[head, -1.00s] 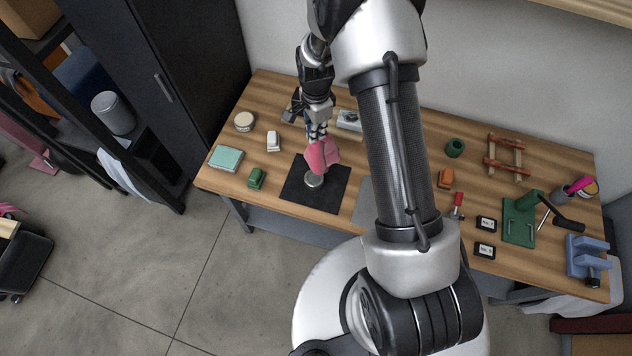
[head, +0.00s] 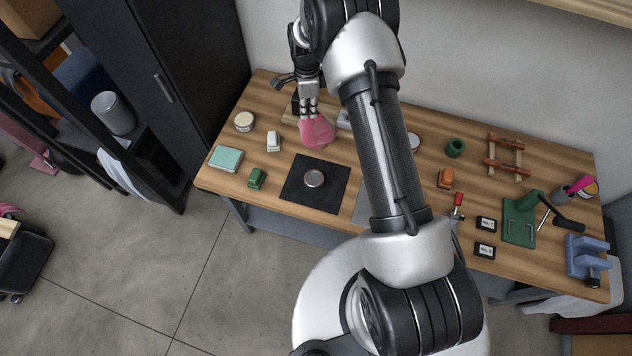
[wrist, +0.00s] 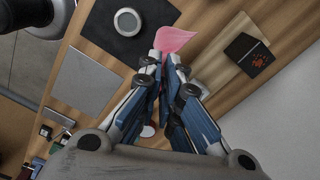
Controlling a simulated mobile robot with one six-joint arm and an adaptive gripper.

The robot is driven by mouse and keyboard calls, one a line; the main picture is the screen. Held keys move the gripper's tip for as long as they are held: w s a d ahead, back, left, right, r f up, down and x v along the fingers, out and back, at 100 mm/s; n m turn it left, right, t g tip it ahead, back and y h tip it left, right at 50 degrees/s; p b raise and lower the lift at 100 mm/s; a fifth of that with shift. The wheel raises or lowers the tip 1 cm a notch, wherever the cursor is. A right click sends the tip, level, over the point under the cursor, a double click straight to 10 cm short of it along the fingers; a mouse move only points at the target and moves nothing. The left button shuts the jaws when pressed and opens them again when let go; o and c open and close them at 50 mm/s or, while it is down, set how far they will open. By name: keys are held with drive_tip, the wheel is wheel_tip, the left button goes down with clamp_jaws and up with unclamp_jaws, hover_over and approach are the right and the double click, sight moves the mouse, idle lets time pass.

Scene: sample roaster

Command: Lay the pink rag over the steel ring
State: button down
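The pink rag (head: 317,132) hangs from the fingertips of my gripper (head: 309,113), toward the back of the bench and beyond the black mat. The wrist view shows the fingers (wrist: 164,62) closed together on one edge of the rag (wrist: 175,39), with the rest spreading past the tips. The round steel ring (head: 314,178) lies on the black mat (head: 296,196), uncovered. The ring also shows in the wrist view (wrist: 127,21), apart from the rag. I cannot tell how high the rag is above the bench.
A green block (head: 256,178), a white object (head: 273,141) and a mint box (head: 226,158) stand left of the mat. A grey plate (wrist: 85,82) lies beside the mat. A dark box on a wooden board (wrist: 219,68) is near the fingers in the wrist view.

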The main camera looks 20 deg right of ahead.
drive_tip(key=w+m, duration=0.3)
drive_tip(key=w, duration=0.4)
drive_tip(key=s+f, duration=0.7)
drive_tip(key=s, duration=0.2)
drive_tip(key=s+f, duration=0.8)
drive_tip(key=s, duration=0.1)
drive_tip(key=s+f, duration=0.8)
drive_tip(key=s, duration=0.1)
drive_tip(key=shift+s+a, duration=0.1)
drive_tip(key=shift+a, duration=0.25)
drive_tip(key=c, duration=1.4)
unclamp_jaws()
drive_tip(key=shift+r, duration=0.15)
